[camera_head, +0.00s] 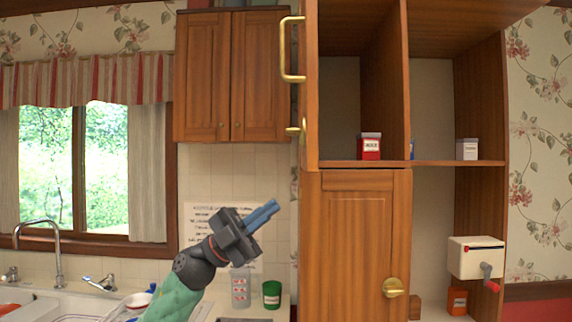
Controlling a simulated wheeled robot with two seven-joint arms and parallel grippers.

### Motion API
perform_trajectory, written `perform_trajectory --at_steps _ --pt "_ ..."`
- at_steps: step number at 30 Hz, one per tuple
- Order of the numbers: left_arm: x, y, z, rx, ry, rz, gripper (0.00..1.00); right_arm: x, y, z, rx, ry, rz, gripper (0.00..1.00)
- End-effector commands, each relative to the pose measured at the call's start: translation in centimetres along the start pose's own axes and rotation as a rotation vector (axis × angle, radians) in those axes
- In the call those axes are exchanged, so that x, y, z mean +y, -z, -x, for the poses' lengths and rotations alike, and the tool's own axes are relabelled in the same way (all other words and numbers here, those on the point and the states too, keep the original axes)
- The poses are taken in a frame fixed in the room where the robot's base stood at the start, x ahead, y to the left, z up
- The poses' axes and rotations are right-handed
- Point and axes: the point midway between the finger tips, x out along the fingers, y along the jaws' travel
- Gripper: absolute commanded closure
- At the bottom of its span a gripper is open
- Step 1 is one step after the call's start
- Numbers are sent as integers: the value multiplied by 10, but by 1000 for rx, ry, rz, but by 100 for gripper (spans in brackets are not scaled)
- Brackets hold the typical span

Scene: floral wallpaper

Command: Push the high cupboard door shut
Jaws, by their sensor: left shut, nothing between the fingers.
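The high wooden cupboard (456,163) at the right stands open, its two-part inside showing. Its door (311,90) is swung out toward me at the left side and shows almost edge-on. A long brass handle (283,62) sticks out to the left from the door's outer face. My left gripper (267,212), dark with blue fingers, is shut and empty. In the picture it is below and to the left of the door, apart from it, pointing up and right. My right gripper is not in view.
A red tin (369,146) and a white box (466,149) stand inside the cupboard. Below is a shut wooden door (356,240) with a brass knob. A shut wall cupboard (232,75) hangs at the left. A green tin (271,294) stands on the counter.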

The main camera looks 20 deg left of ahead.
Motion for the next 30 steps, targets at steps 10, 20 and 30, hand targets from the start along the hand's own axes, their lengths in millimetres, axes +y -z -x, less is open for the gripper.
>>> perform_trajectory --at_steps 10,20,30 --pt "-45 46 -29 59 -430 -129 100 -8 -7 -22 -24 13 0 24" --pt "-99 76 -22 -89 -801 -225 100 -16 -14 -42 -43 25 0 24" --pt "-133 91 -8 -232 -960 -255 100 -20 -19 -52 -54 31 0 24"
